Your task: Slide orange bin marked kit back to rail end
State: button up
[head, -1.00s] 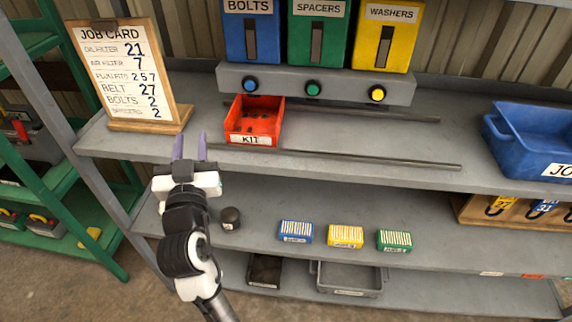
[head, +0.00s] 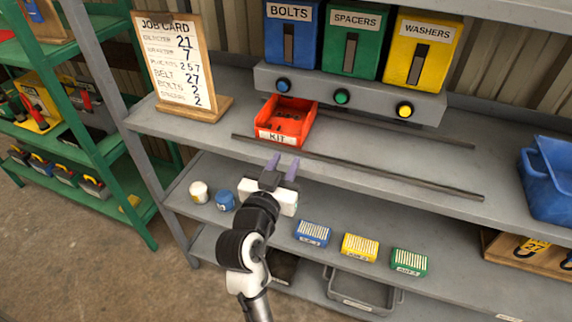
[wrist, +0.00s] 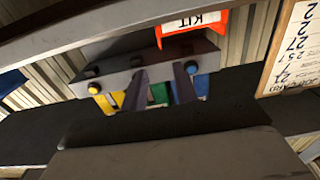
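The orange-red bin marked KIT (head: 285,122) sits on the upper grey shelf between two dark rails, under the blue button, at the left part of the rails. Small dark items lie inside it. The front rail (head: 360,167) and back rail (head: 425,134) run to the right along the shelf. My gripper (head: 283,166) is open and empty, in front of the shelf edge and below the bin, apart from it. In the wrist view the gripper's fingers (wrist: 163,82) stand apart, and the bin (wrist: 192,22) shows at the top, upside down.
A job card (head: 180,60) stands left of the bin. Blue, green and yellow dispensers with a button bar (head: 350,93) stand behind. A blue bin (head: 550,180) sits at the right. Small boxes and jars lie on the shelf below. The rails right of the bin are clear.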

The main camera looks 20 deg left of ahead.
aim_at(303, 128)
jog(key=shift+w+f+b, duration=0.1)
jog(key=shift+b, duration=0.25)
jog(key=w+b, duration=0.2)
jog(key=b, duration=0.6)
jog(key=shift+w+f, duration=0.2)
jog(key=w, duration=1.1)
jog(key=shift+w+d+r+b, duration=0.1)
jog(key=shift+r+b, duration=0.2)
grip_shut()
